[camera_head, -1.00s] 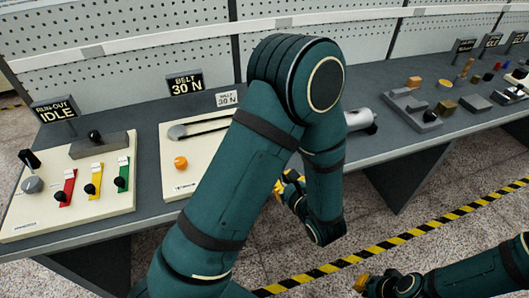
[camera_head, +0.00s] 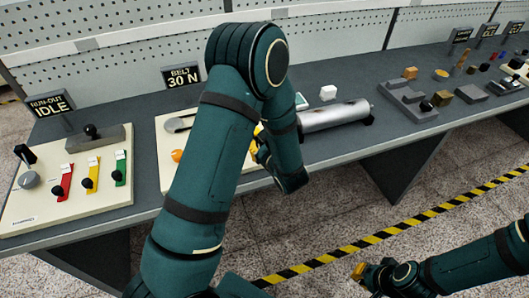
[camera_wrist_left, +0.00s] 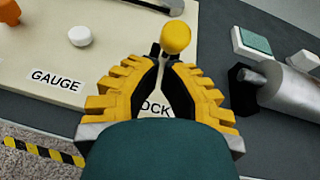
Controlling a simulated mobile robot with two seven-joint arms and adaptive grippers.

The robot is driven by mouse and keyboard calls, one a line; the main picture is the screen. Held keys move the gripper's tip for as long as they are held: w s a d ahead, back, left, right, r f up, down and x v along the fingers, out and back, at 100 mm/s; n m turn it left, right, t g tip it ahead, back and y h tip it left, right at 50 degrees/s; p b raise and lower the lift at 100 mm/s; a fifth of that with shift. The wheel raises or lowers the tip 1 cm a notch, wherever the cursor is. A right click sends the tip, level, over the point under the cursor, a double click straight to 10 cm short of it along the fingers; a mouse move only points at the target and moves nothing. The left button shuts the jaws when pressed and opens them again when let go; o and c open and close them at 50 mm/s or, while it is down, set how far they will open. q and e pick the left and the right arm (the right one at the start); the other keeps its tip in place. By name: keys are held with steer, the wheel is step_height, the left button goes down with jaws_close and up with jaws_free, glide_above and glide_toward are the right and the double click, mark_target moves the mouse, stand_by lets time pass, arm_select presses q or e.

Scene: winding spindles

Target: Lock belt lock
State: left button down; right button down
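The belt lock shows in the left wrist view as a yellow ball knob (camera_wrist_left: 175,38) on the cream panel (camera_wrist_left: 120,50), above a partly covered label reading "OCK". In the head view the left gripper (camera_head: 256,138) is mostly hidden behind my arm, over the right part of the belt panel (camera_head: 163,137). A sign (camera_head: 182,77) reads "BELT 30 N". My right gripper (camera_head: 358,272) is low over the floor; its finger gap is unclear.
An orange knob (camera_head: 177,155) and a white round button (camera_wrist_left: 80,36) are on the belt panel. A silver roller (camera_head: 335,115) lies to its right, near a white block (camera_head: 328,92). A panel with coloured levers (camera_head: 62,182) stands at the left.

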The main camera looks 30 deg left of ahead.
arm_select(q)
steer(key=shift+w+a+r, duration=0.1)
steer(key=shift+w+a, duration=0.05)
stand_by(0.3)
steer(key=shift+a+r+h+p, duration=0.15)
steer(key=shift+r+h+p, duration=0.15)
steer(key=shift+p, duration=0.25)
steer(key=shift+w+r+g+p, duration=0.15)
steer(key=shift+g+p, duration=0.2)
steer(key=shift+g, duration=0.15)
steer(key=shift+a+r+h, duration=0.1)
steer(key=shift+a+h, duration=0.05)
steer(key=shift+h, duration=0.15)
steer(key=w+a+r+g+h+p, duration=0.1)
steer(key=p, duration=0.2)
steer(key=a+r+g+h+p, duration=0.1)
steer(key=h+p, duration=0.1)
steer(key=p, duration=0.1)
steer(key=shift+w+r, duration=0.3)
steer(key=shift+w, duration=0.05)
steer(key=shift+w+a+g+h+p, duration=0.2)
steer(key=shift+g+h+p, duration=0.2)
steer(key=shift+p, duration=0.05)
steer(key=shift+w+a, duration=0.15)
steer(key=shift+a, duration=0.05)
steer(key=shift+w+a+r+b, duration=0.1)
steer(key=shift+w+a+b, duration=0.65)
steer(key=shift+w+a, duration=0.6)
